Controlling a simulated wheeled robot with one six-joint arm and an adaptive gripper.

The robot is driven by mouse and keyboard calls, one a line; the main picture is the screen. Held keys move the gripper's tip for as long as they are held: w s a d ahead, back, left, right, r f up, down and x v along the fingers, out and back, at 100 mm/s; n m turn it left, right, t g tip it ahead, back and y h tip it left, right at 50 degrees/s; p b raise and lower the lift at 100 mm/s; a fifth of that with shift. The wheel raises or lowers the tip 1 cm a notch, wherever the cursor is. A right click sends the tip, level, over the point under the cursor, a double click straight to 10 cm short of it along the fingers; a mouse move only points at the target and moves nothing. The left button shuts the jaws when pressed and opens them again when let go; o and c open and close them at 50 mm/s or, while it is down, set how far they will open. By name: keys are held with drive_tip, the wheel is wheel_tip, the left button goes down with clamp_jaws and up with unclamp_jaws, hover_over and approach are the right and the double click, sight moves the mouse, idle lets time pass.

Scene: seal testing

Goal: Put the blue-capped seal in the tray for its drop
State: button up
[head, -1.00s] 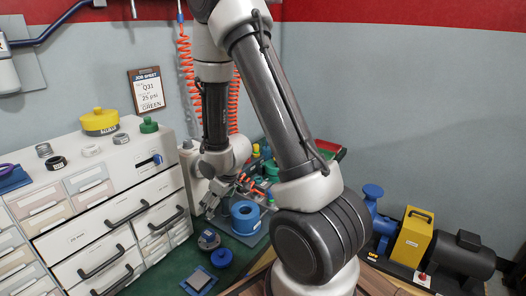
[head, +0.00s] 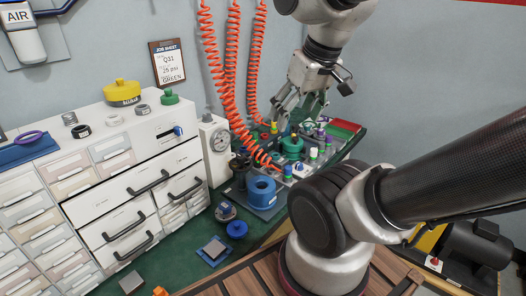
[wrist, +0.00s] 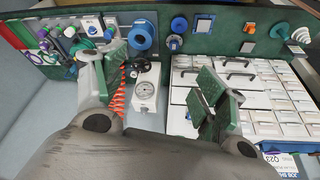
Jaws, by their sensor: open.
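Small pieces with coloured caps stand on the bench at the back. One with a blue cap (head: 287,170) is near the front of this group, beside green-capped ones (head: 314,153); which blue piece is the seal is hard to tell. A tray with green and red parts (head: 345,125) lies at the far right end. My gripper (head: 312,100) is open and empty above the back of the bench. In the wrist view my gripper (wrist: 160,68) has its green-padded fingers wide apart with nothing between them.
Orange coiled hoses (head: 232,75) hang close by. A drawer cabinet (head: 130,175) fills the left.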

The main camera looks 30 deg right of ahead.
wheel_tip(320, 180, down, 6)
drive_tip(key=w+g, duration=0.3)
drive_tip(key=m+y, duration=0.2)
drive_tip(key=m, duration=1.9)
hover_over(225, 205)
drive_tip(key=s, duration=0.1)
drive_tip(key=shift+g, duration=0.4)
drive_tip(key=f, duration=3.1)
drive_tip(key=shift+s+f, duration=0.2)
drive_tip(key=shift+f, duration=0.05)
drive_tip(key=shift+w+d+m, duration=0.25)
drive_tip(key=shift+w+m, duration=0.15)
drive_tip(key=shift+m, duration=0.7)
drive_tip(key=f, duration=0.7)
drive_tip(key=shift+w+a+f, duration=0.3)
drive_tip(key=shift+w+f, duration=0.05)
drive_tip(key=shift+f, duration=0.05)
clamp_jaws()
drive_tip(key=shift+r, duration=0.15)
